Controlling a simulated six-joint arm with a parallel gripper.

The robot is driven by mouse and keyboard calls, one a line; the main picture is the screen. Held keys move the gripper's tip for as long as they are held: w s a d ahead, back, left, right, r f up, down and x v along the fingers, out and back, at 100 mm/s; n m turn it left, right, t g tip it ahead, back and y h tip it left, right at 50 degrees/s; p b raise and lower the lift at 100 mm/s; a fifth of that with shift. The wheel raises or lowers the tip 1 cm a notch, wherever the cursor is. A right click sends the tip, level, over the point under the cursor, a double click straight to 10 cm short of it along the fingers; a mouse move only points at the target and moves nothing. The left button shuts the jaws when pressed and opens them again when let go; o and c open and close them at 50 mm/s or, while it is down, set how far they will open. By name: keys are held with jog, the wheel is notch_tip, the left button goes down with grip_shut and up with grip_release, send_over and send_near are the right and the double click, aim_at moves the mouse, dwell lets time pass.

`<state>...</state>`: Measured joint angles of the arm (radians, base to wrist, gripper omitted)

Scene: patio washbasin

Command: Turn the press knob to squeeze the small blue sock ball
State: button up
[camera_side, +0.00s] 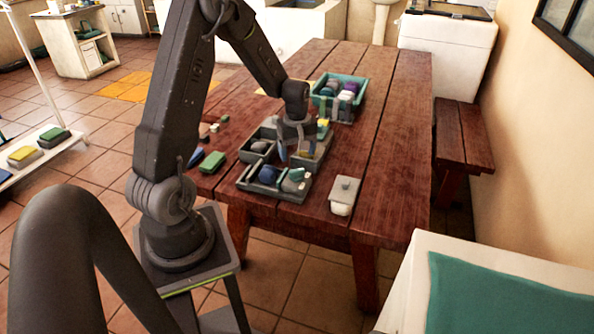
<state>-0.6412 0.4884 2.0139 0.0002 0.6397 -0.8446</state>
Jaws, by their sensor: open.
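A small blue sock ball (268,174) sits in the front left compartment of a grey divided tray (246,184) on the wooden table. My gripper (296,153) points down over the right part of the tray, behind and to the right of the blue ball. It is open; I cannot see anything held between its fingers. A white block with a grey top (345,187) and a small bump on it stands right of the tray, apart from my gripper. I cannot tell whether this is the press and its knob.
Grey-green rolled pieces (293,182) lie beside the blue ball. A teal crate (359,98) with several rolled items stands behind the tray. A green block (212,161) and several small pieces lie left of it. The table's right side is clear. A bench (458,135) stands at right.

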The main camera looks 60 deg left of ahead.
aim_at(297, 171)
notch_tip(297, 171, down, 7)
jog(key=shift+f, duration=0.15)
jog(key=shift+c, duration=0.2)
jog(key=c, duration=0.9)
